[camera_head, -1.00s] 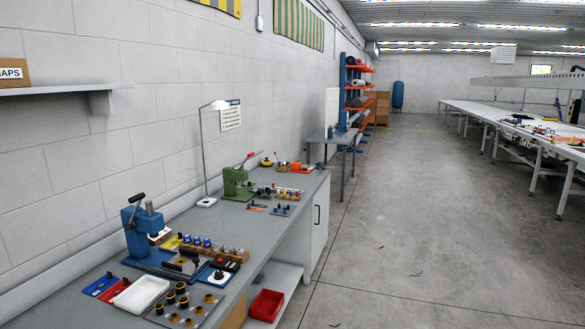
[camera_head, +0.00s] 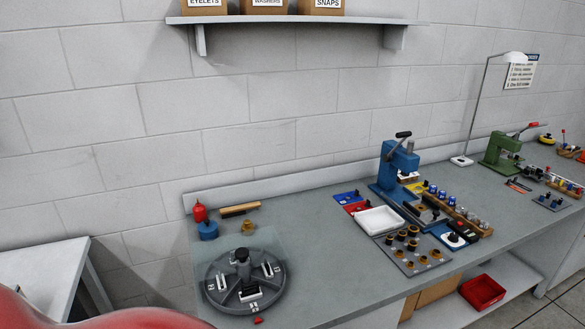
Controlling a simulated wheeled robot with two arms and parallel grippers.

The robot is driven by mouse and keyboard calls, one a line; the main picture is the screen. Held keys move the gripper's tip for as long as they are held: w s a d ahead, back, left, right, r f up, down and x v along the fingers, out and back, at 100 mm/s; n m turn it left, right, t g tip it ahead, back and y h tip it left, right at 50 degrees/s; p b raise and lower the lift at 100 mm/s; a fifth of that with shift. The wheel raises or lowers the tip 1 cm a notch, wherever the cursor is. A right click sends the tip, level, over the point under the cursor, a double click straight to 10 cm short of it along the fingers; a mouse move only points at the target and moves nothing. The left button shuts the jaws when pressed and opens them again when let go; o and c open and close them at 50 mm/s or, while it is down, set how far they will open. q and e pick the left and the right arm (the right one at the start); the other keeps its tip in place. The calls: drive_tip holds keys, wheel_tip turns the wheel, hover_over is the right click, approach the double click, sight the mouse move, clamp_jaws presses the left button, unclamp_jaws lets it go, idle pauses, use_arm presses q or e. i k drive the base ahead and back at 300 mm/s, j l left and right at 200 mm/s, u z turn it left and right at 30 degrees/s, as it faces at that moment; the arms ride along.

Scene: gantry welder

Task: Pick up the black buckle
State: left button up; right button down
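I cannot pick out a black buckle for certain. Small black and white pieces (camera_head: 249,293) sit on a round dark grey fixture (camera_head: 218,297) with a black central knob, at the left end of the workbench. Other small dark parts lie by the blue press (camera_head: 397,165), too small to identify. Neither gripper is in view.
The grey workbench (camera_head: 330,250) runs along the wall. A white tray (camera_head: 379,220), a plate of round dies (camera_head: 411,248) and a green press (camera_head: 501,151) stand on it. A shelf with boxes (camera_head: 300,19) hangs above. A red bin (camera_head: 482,292) is below. A red curved surface blocks the lower left.

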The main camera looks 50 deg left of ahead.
sight(254, 283)
drive_tip(key=u, duration=1.8)
drive_tip(key=i+u, duration=0.45)
drive_tip(key=k+j, duration=0.05)
drive_tip(key=k, duration=0.05)
